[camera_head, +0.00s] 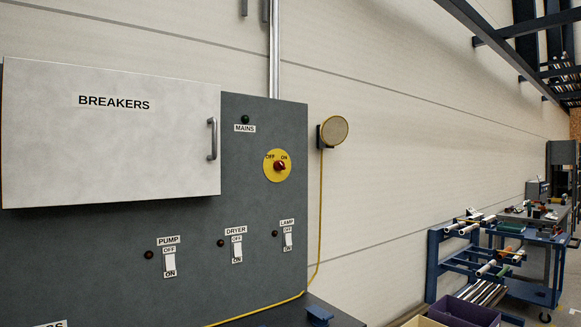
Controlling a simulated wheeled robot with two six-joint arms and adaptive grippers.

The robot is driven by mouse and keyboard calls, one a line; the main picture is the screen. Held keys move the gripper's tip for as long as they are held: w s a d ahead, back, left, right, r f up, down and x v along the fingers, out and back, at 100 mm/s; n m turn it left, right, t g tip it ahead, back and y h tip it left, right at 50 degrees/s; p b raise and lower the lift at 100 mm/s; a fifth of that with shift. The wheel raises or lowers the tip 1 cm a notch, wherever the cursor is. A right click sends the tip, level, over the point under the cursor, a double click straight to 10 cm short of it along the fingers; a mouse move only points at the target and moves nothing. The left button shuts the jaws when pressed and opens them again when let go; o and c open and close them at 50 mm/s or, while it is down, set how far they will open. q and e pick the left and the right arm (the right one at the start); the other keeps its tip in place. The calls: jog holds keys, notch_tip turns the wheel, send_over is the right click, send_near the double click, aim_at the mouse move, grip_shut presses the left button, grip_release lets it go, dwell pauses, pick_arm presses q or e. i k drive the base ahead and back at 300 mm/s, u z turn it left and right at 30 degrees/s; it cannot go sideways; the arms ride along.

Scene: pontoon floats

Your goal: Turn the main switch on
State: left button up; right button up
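The main switch (277,166) is a round yellow plate with a red knob on the grey panel (262,210). OFF is printed at its upper left and ON at its upper right. The knob is too small to tell for sure which way it points. Above it is a dark green lamp (245,119) over the label MAINS (245,128); it looks unlit. Neither of my grippers is in view, and nothing touches the switch.
A closed BREAKERS door (110,150) with a handle (212,139) stands left of the switch. Below are PUMP (169,265), DRYER (237,250) and LAMP (288,240) switches with dark lamps. Space before the panel looks clear.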

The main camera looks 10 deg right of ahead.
aim_at(278, 165)
jog(key=z, duration=0.75)
jog(key=i, duration=0.35)
jog(key=z, duration=1)
jog(key=i, duration=0.95)
jog(key=z, duration=0.35)
jog(key=i, duration=1.1)
jog(key=u, duration=0.9)
jog(key=i, duration=0.75)
jog(key=u, duration=0.8)
